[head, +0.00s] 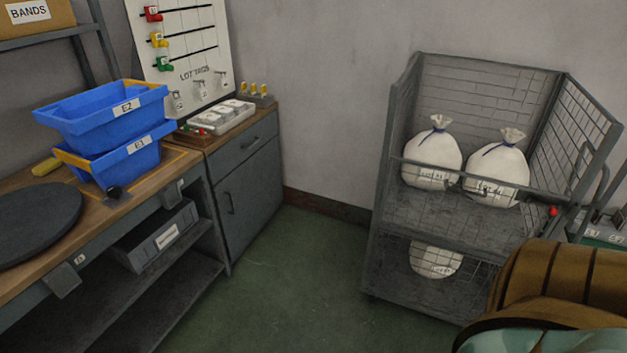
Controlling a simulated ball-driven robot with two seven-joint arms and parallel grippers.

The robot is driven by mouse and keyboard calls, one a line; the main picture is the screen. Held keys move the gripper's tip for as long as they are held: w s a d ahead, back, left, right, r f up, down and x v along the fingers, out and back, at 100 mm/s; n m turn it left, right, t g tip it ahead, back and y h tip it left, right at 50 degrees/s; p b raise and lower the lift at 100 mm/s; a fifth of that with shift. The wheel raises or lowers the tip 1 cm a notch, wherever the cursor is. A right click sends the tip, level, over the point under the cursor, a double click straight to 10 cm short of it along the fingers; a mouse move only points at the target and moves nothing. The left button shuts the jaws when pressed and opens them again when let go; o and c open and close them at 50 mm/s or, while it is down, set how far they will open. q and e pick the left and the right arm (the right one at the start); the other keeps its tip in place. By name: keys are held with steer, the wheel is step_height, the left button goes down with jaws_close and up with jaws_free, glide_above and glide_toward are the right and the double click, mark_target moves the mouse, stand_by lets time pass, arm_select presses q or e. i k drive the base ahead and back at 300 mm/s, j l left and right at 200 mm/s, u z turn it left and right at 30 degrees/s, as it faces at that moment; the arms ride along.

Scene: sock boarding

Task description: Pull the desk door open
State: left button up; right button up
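The grey desk cabinet stands against the wall at the left of centre in the head view. Its door (250,206) is the lower front panel and looks shut, flush with the frame. A dark bar handle (230,203) sits upright near the door's left edge. Above it is a shut drawer (245,147) with its own handle (250,142). Neither of my grippers shows in this view.
Green floor (290,285) is clear before the door. A workbench (180,168) with blue bins (125,165) stands left. A wire cage cart (395,150) with white sacks (432,158) stands right. A brown rounded shape (560,275), unclear to me, fills the lower right.

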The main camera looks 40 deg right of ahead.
mark_target(248, 195)
steer(key=z, duration=1)
steer(key=i+l, duration=0.15)
steer(key=i, duration=1)
steer(key=i+l, duration=0.1)
steer(key=i, duration=1.05)
steer(key=l+z, duration=0.05)
